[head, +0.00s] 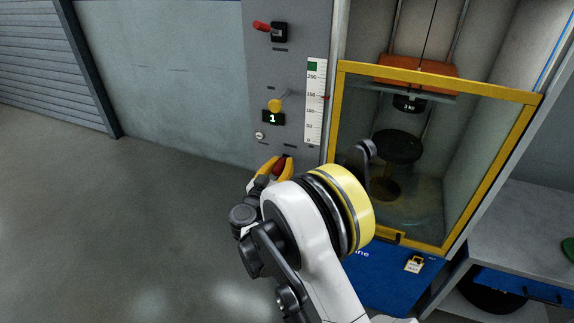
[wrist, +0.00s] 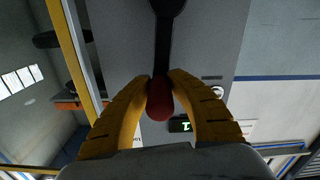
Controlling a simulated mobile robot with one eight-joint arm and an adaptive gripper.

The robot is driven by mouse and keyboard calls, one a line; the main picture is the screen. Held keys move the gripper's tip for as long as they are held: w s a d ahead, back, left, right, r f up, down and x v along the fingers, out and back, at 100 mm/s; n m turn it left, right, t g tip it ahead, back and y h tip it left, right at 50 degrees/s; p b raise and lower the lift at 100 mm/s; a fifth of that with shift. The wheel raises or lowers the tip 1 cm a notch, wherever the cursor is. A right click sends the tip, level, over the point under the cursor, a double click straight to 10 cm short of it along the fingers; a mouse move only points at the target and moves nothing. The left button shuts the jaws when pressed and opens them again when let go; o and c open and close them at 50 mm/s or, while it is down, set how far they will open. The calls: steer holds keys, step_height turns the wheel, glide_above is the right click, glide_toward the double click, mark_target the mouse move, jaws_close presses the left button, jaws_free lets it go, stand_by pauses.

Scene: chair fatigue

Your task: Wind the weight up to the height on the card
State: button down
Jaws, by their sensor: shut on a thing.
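My gripper (head: 268,169) is low on the grey machine panel, its yellow fingers closed around a red knob (head: 281,166). In the wrist view the red crank knob (wrist: 160,101) sits between the fingertips, at the end of a black crank arm (wrist: 164,40). A dark weight (head: 410,102) with small, unreadable lettering hangs below an orange block (head: 415,75) behind the yellow-framed guard. The white height scale (head: 314,115) runs from 0 to 200, with a green patch (head: 312,66) at its top. A small red pointer (head: 326,98) is near 150.
A yellow knob (head: 275,106) and a display (head: 272,118) reading 1 are above my gripper. The yellow guard frame (head: 333,125) stands to the right. A round black seat (head: 397,146) is inside. The floor at left is clear.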

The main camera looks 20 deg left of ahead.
steer(key=a+n, duration=0.2)
steer(key=n, duration=0.1)
steer(key=shift+w+a, duration=0.1)
steer(key=shift+a, duration=0.25)
steer(key=c, duration=1.2)
jaws_free()
steer(key=s, duration=1.2)
steer(key=shift+a, duration=0.45)
